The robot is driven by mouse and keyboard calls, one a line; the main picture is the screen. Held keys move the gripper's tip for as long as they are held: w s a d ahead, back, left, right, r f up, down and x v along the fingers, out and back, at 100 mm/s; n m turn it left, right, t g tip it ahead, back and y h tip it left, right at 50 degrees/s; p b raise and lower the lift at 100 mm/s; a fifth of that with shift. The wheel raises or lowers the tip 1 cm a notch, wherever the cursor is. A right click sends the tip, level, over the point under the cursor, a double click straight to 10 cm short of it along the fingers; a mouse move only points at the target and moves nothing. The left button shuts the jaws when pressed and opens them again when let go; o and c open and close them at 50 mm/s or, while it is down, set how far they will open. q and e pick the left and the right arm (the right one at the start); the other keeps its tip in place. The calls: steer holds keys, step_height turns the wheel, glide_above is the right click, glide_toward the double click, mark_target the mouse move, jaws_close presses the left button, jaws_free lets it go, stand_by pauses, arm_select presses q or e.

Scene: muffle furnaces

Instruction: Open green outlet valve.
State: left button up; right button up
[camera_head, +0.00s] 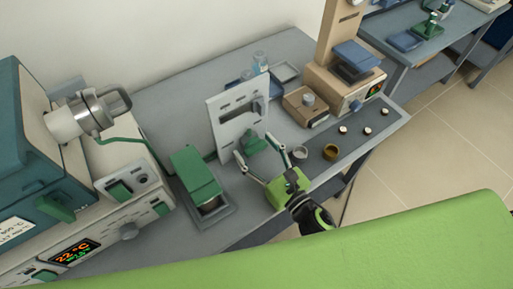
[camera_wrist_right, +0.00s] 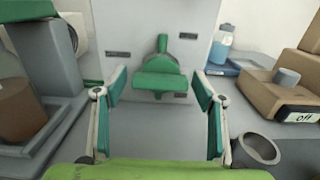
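The green outlet valve (camera_head: 256,142) sits low on the front of a grey-white upright panel (camera_head: 226,118). In the right wrist view the valve (camera_wrist_right: 160,78) shows a wide green handle lying crosswise and a green stem pointing up behind it. My right gripper (camera_head: 253,147) is open in front of the panel. In the wrist view its two fingers (camera_wrist_right: 159,84) stand to the left and right of the handle, with a gap on each side. I see no contact with the valve. My left gripper is not in view.
A green-topped device (camera_head: 196,176) stands left of the panel, and a furnace with a 22 °C display (camera_head: 75,252) is at the far left. A beige device (camera_head: 305,104), a grey cup (camera_head: 299,153) and a brown ring-shaped cup (camera_head: 330,152) are to the right.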

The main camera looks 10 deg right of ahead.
steer(key=c, duration=1)
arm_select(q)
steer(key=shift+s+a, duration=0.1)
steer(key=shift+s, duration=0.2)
arm_select(e)
steer(key=shift+m, duration=0.3)
steer(key=m, duration=0.2)
steer(key=shift+a+m, duration=0.1)
steer(key=shift+m, duration=0.3)
steer(key=m, duration=0.2)
steer(key=shift+r+m+p, duration=0.1)
steer(key=shift+m+p, duration=0.2)
steer(key=shift+m, duration=0.1)
steer(key=m+p, duration=0.1)
steer(key=m, duration=0.4)
steer(key=shift+r, duration=0.1)
arm_select(q)
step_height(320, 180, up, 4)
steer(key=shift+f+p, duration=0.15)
steer(key=shift+p, duration=0.9)
arm_select(e)
steer(key=m, duration=0.6)
steer(key=shift+a, duration=0.1)
steer(key=shift+m, duration=0.5)
